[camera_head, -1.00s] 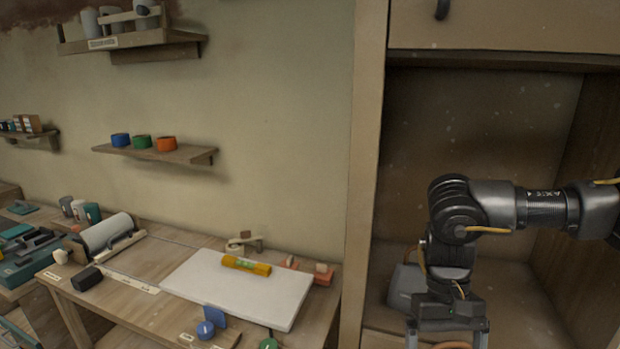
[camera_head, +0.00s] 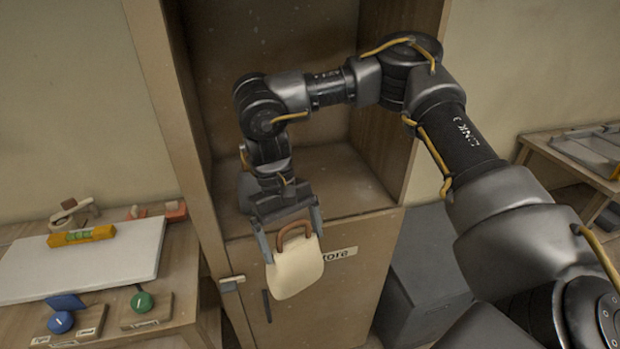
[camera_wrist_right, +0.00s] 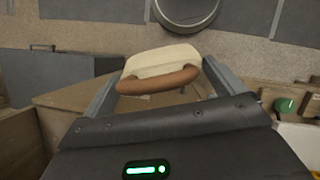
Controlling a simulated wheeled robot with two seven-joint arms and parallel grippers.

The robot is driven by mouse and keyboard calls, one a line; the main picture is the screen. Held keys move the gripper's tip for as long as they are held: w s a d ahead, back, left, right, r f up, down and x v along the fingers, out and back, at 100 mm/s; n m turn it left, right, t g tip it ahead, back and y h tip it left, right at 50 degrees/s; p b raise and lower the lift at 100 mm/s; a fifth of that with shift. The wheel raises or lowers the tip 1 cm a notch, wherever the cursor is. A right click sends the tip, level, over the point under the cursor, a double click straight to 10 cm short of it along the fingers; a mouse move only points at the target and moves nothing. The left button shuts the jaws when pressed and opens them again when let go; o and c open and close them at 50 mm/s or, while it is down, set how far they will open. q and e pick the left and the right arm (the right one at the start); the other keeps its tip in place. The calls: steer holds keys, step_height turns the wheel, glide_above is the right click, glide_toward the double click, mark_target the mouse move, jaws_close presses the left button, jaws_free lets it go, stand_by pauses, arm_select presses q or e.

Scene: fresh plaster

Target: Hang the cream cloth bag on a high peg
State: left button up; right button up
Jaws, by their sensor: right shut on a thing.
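The cream cloth bag (camera_head: 296,270) hangs upright below my right gripper (camera_head: 291,235), in front of the lower cabinet door. Its brown curved handle (camera_head: 293,230) is between the two fingers, and the gripper is shut on it. In the right wrist view the bag (camera_wrist_right: 162,60) and its brown handle (camera_wrist_right: 158,80) show between the fingers of the right gripper (camera_wrist_right: 160,85). No peg shows in these views. My left gripper is not in view.
The tall wooden cabinet (camera_head: 160,110) has an open compartment behind my right arm. A table with a white board (camera_head: 85,262), a yellow level (camera_head: 82,236) and blue and green knobs stands at the left. A grey box (camera_head: 425,270) stands right of the cabinet.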

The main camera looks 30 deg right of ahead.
steer(key=r+p, duration=0.1)
steer(key=r, duration=0.1)
steer(key=d+r+p, duration=0.1)
steer(key=r, duration=0.1)
steer(key=w+d+r+p, duration=0.1)
steer(key=r, duration=0.1)
steer(key=shift+r+p, duration=0.25)
steer(key=shift+p, duration=0.15)
steer(key=w+d+r+n+t+p, duration=0.3)
steer(key=w+d+r+n+t, duration=0.1)
steer(key=n, duration=1.2)
steer(key=w+d+r+n+t+h+p, duration=0.1)
steer(key=w+d+r+n+t+p, duration=0.2)
steer(key=n, duration=1.3)
steer(key=shift+w+d+r+t, duration=0.6)
steer(key=shift+d+r+t, duration=0.25)
steer(key=shift+r+t, duration=0.2)
